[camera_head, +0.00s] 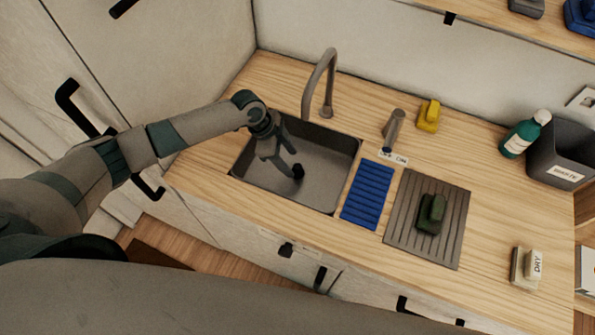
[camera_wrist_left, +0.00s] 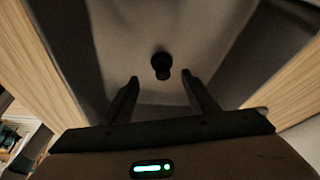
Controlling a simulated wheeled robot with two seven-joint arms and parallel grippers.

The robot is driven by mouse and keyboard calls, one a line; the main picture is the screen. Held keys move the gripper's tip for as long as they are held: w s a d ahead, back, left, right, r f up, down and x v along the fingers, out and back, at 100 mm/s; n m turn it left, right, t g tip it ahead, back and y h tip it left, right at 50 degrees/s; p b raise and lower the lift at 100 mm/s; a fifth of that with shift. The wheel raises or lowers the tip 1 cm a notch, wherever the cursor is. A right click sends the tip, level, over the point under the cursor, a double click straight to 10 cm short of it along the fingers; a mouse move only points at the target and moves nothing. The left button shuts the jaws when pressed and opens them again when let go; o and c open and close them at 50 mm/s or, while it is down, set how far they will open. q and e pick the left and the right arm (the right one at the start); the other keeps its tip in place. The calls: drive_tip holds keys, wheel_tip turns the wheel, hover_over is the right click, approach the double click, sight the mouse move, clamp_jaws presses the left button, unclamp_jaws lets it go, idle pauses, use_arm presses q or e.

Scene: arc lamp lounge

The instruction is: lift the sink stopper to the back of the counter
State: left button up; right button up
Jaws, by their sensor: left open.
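The sink stopper (camera_head: 298,171) is a small black knob on the floor of the grey sink (camera_head: 325,182). It also shows in the left wrist view (camera_wrist_left: 161,66), beyond and between my fingertips. My left gripper (camera_head: 280,165) reaches down into the sink, just left of the stopper. In the left wrist view my left gripper (camera_wrist_left: 160,85) has its two fingers apart with nothing between them. The back of the counter (camera_head: 365,97) is the wooden strip behind the sink. My right gripper is not in view.
A tall curved tap (camera_head: 322,83) stands behind the sink. A short grey dispenser (camera_head: 392,130), yellow sponge (camera_head: 428,116), green bottle (camera_head: 522,135) and waste bin (camera_head: 562,153) line the back. A blue ribbed mat (camera_head: 368,194) and grey drainer (camera_head: 405,220) lie right of the basin.

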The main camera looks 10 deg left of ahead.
sight(297, 166)
use_arm(q)
drive_tip(key=shift+d+f, duration=0.15)
drive_tip(key=shift+f, duration=0.2)
drive_tip(key=b+x, duration=0.4)
drive_tip(key=x, duration=0.1)
drive_tip(key=shift+w+d, duration=0.15)
drive_tip(key=shift+w, duration=0.15)
idle(0.5)
drive_tip(key=c, duration=1.1)
drive_tip(key=shift+c, duration=0.2)
drive_tip(key=shift+r, duration=0.1)
